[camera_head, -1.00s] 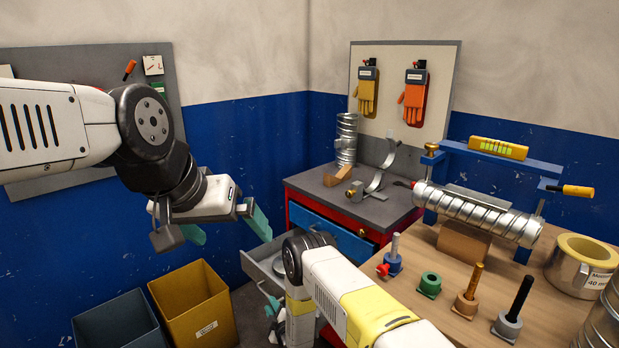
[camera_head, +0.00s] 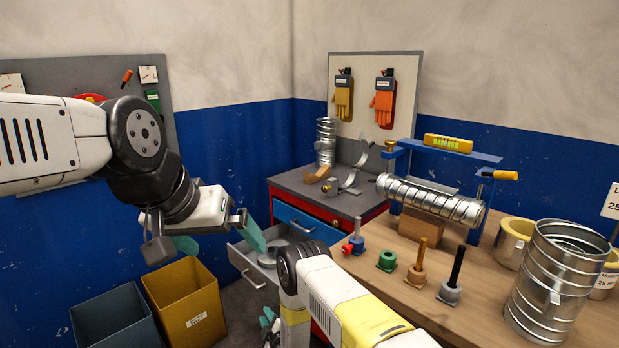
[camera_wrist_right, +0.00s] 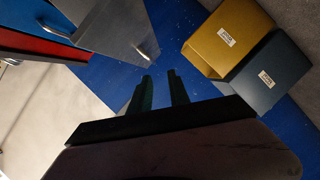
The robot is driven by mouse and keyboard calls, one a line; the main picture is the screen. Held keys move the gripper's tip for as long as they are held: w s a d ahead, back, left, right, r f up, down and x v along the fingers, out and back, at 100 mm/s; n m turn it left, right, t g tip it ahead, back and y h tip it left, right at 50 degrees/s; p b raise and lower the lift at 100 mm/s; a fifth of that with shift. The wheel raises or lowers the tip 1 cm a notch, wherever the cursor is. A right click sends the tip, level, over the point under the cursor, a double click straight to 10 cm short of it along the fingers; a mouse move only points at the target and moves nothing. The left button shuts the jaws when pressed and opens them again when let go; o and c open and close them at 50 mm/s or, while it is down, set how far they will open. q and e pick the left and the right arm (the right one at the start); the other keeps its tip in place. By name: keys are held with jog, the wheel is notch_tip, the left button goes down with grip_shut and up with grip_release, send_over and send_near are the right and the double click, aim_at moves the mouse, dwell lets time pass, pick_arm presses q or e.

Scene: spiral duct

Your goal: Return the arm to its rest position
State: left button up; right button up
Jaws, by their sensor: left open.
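My left arm comes in from the left in the head view. Its left gripper (camera_head: 220,244) has its two teal fingers spread wide with nothing between them. It hangs in the air above the bins, left of the open drawer. My right arm reaches from the bottom, and its right gripper (camera_head: 268,326) points down low beside the drawer cabinet, mostly hidden behind the arm. In the right wrist view, the two dark fingers of the right gripper (camera_wrist_right: 162,88) stand apart with an empty gap between them.
An ochre bin (camera_head: 190,302) and a dark grey bin (camera_head: 115,322) stand lower left. The open drawer (camera_head: 252,268) juts from the red and blue cabinet (camera_head: 300,221). The wooden workbench (camera_head: 400,275) holds a spiral duct (camera_head: 430,198), several pegs and a large metal duct (camera_head: 550,290).

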jog(key=w+d+r+m+g+h, duration=0.1)
jog(key=w+d+r+m, duration=0.2)
jog(key=r, duration=0.6)
jog(key=w+d+r+m+h, duration=0.15)
jog(key=w+r, duration=0.25)
jog(key=r, duration=0.5)
jog(key=w+d+r+m+g, duration=0.1)
jog(key=w+d+r, duration=0.25)
jog(key=r, duration=0.55)
jog(key=s+d+r+m+g, duration=0.1)
jog(key=s+d+r, duration=0.15)
jog(key=r, duration=0.35)
jog(key=s+d+r+m, duration=0.1)
jog(key=d+r+m, duration=0.15)
jog(key=r, duration=0.25)
jog(key=s+d+r+m+g+h, duration=0.25)
jog(key=s+d+r, duration=0.65)
jog(key=s+r, duration=0.45)
jog(key=s+d+r+m+g, duration=0.1)
jog(key=s+d+m, duration=0.1)
jog(key=s, duration=1)
jog(key=s+d+r+m+g, duration=0.1)
jog(key=s+d, duration=0.3)
jog(key=s, duration=0.9)
jog(key=shift+s+d+m, duration=0.25)
jog(key=shift+d+m, duration=0.15)
jog(key=shift+m, duration=0.45)
